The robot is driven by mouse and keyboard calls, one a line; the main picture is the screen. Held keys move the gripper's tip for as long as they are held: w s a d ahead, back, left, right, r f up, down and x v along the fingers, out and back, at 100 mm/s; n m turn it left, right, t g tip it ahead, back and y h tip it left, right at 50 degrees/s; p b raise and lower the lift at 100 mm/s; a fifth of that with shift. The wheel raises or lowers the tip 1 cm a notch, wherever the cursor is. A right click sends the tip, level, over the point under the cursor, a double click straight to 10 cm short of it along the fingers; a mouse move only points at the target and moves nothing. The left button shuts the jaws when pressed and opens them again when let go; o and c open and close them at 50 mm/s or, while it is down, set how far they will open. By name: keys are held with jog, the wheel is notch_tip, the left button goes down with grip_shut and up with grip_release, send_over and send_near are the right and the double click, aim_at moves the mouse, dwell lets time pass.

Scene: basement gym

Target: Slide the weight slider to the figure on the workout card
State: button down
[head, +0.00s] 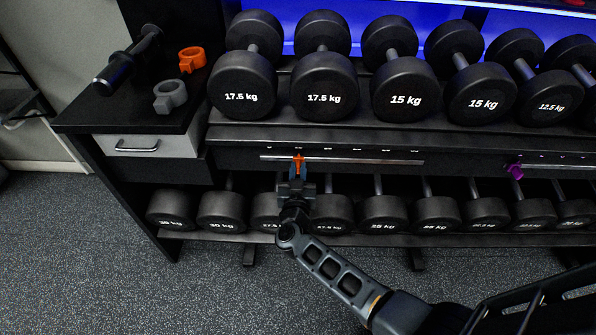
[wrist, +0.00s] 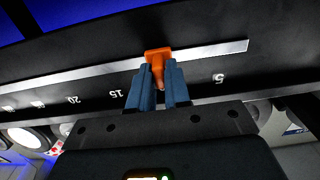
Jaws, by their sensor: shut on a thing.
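The orange weight slider (head: 298,161) sits on a metal rail (head: 370,161) along the rack's front, near the rail's left end. My gripper (head: 297,178) is shut on the slider's orange tab. In the wrist view the two blue fingers (wrist: 158,78) pinch the slider (wrist: 158,56) from both sides. The figures appear upside down there. The slider stands between the 5 (wrist: 218,77) and the 15 (wrist: 116,93); my fingers cover the scale between them. The 20 (wrist: 73,99) shows farther left. I cannot make out a workout card in either view.
A purple slider (head: 514,170) sits on a second rail at the right. Dumbbells fill the upper shelf, including a 17.5 kg one (head: 243,86), and the lower shelf. A side cabinet (head: 150,145) at the left bears an orange clip (head: 191,60) and a grey clip (head: 170,96).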

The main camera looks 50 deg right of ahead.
dwell(0.4)
jog(key=s+d+p, duration=0.1)
jog(key=s+d, duration=0.2)
jog(key=s, duration=0.1)
jog(key=s+d+p, duration=0.1)
jog(key=s+d, duration=0.2)
jog(key=s, duration=0.1)
jog(key=s+d+p, duration=0.1)
jog(key=s+d, duration=0.3)
jog(key=shift+s+r, duration=0.1)
jog(key=shift+s, duration=0.2)
jog(key=c, duration=1.3)
grip_release()
jog(key=shift+o, duration=0.7)
jog(key=shift+s+a, duration=0.1)
jog(key=shift+a, duration=0.05)
jog(key=v, duration=0.7)
jog(key=shift+s+a+p, duration=0.25)
jog(key=shift+a+p, duration=0.05)
jog(key=shift+p, duration=0.05)
